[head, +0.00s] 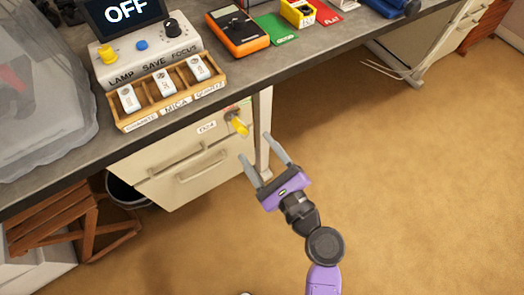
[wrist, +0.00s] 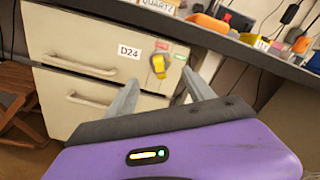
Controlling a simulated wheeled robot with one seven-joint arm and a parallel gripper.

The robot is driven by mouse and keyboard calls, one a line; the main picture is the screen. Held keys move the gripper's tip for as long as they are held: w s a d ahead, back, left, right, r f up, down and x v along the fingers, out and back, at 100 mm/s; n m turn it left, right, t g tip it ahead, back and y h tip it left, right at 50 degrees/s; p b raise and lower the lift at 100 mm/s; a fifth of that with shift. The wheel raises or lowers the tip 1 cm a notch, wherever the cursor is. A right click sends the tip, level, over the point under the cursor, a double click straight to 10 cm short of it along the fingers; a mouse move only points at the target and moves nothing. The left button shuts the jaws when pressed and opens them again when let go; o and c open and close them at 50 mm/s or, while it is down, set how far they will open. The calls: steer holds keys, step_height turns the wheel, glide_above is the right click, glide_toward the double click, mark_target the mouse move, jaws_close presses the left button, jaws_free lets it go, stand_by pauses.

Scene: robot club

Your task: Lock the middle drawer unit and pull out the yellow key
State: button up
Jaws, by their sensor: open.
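The cream drawer unit (head: 185,160) stands under the bench; in the wrist view its upper drawer front (wrist: 75,45) carries a D24 label. The yellow key (head: 239,126) is in the lock at the upper right of the unit, and it also shows in the wrist view (wrist: 158,66). Small red and green marks (wrist: 172,51) sit beside it. Both drawers look closed. My gripper (head: 263,149) is open and empty, in front of the unit, below and to the right of the key. Its fingers point toward the unit and are apart from the key.
The bench (head: 160,125) overhangs the unit. On it are a labelled wooden tray (head: 171,108), a lamp control box (head: 140,50) and an orange multimeter (head: 238,36). Floor at right is clear.

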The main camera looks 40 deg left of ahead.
mark_target(244, 132)
steer(key=shift+b+x, duration=0.45)
steer(key=shift+x, duration=4.05)
jaws_close()
